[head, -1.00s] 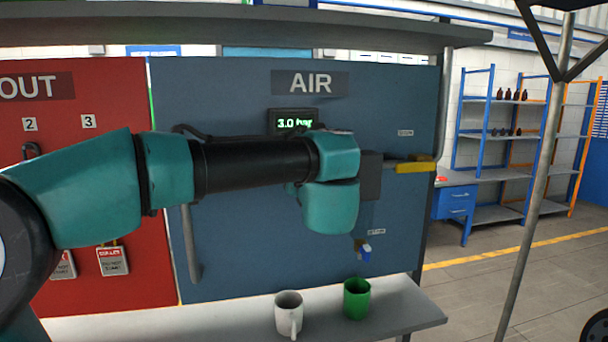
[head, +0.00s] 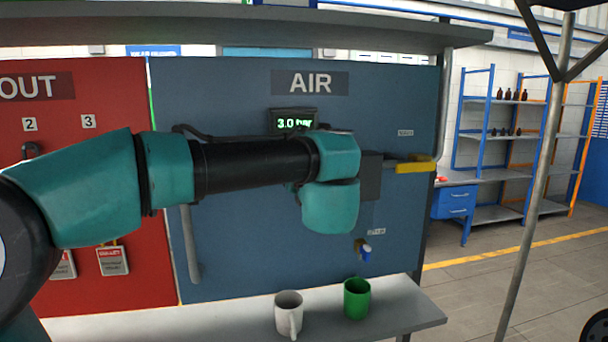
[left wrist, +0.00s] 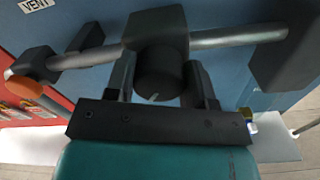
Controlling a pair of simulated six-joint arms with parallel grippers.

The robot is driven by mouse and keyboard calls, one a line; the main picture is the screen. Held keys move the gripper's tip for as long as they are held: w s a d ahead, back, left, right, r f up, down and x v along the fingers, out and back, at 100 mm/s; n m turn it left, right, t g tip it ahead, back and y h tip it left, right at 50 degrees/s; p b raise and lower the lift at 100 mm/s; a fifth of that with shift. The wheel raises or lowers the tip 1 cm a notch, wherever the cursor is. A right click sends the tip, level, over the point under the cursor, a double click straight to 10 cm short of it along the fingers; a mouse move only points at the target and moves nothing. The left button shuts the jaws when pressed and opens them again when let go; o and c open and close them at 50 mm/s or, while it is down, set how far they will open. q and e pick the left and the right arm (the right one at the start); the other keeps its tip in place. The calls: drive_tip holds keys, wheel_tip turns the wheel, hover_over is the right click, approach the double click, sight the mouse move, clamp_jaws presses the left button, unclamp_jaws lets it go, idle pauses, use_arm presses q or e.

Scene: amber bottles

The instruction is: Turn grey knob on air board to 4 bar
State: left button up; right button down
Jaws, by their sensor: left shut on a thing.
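The blue air board (head: 250,255) stands ahead under an AIR sign, and its display (head: 294,123) reads 3.0 bar. My left arm crosses in front of the board in the head view, hiding the knob and the gripper's fingertips there. In the left wrist view the dark grey knob (left wrist: 158,80) sits under a block on a horizontal pipe. A short pale mark shows near its lower edge. My left gripper (left wrist: 160,82) has one finger on each side of the knob and is shut on it. My right gripper is in neither view.
A yellow lever (head: 415,167) is at the board's right edge, and a small blue-handled tap (head: 366,252) is lower down. A white mug (head: 288,312) and a green mug (head: 356,299) stand on the bench below. The red board (head: 80,210) is at left.

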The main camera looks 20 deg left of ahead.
use_arm(q)
drive_tip(key=m, duration=0.5)
drive_tip(key=shift+d+m, duration=0.1)
drive_tip(key=shift+m, duration=0.2)
drive_tip(key=m, duration=0.5)
drive_tip(key=shift+f, duration=0.15)
idle(0.3)
drive_tip(key=o, duration=0.9)
drive_tip(key=shift+d, duration=0.1)
drive_tip(key=v, duration=1.7)
drive_tip(key=shift+s, duration=0.15)
